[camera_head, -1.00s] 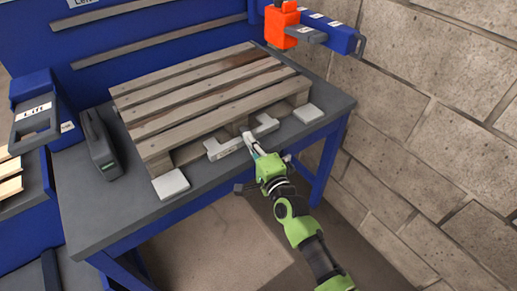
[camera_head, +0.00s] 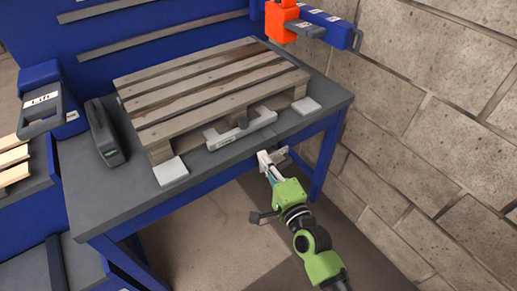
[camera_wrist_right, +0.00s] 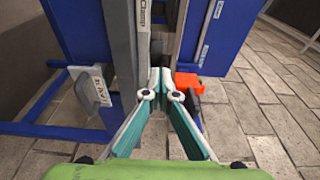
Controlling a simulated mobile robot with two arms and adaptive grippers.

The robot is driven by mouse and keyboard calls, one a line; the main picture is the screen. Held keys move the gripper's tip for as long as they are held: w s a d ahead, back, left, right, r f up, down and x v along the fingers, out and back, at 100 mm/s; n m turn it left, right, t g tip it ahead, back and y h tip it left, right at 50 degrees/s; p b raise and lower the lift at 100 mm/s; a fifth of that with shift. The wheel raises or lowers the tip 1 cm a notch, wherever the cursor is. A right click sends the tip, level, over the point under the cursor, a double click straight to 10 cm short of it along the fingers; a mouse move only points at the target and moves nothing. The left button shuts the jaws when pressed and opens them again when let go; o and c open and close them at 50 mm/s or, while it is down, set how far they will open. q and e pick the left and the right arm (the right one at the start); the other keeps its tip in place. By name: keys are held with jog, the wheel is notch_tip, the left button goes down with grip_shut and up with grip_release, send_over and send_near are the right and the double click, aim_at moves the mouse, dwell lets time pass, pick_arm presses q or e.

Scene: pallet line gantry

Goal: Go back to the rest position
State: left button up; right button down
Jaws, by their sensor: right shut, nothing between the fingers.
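My right gripper (camera_head: 267,168) is in front of the front edge of the blue-framed bench, with its green arm coming up from the lower right. It is shut and empty; its fingertips (camera_wrist_right: 160,78) meet in the right wrist view. A wooden pallet (camera_head: 205,95) lies on the dark grey bench top (camera_head: 110,205), apart from the gripper. A light grey bar-shaped piece (camera_head: 240,130) lies against the pallet's front side. My left gripper is not in view.
A pale plate (camera_wrist_right: 90,88) on the blue frame is close by the right gripper. A grey lever marked Clamp (camera_wrist_right: 143,40) and an orange part (camera_wrist_right: 190,82) lie beyond the fingertips. A brick wall (camera_head: 430,130) stands at the right. Floor is open in front of the bench.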

jog(key=shift+s+d, duration=0.25)
jog(key=shift+s, duration=0.35)
jog(key=shift+f, duration=0.15)
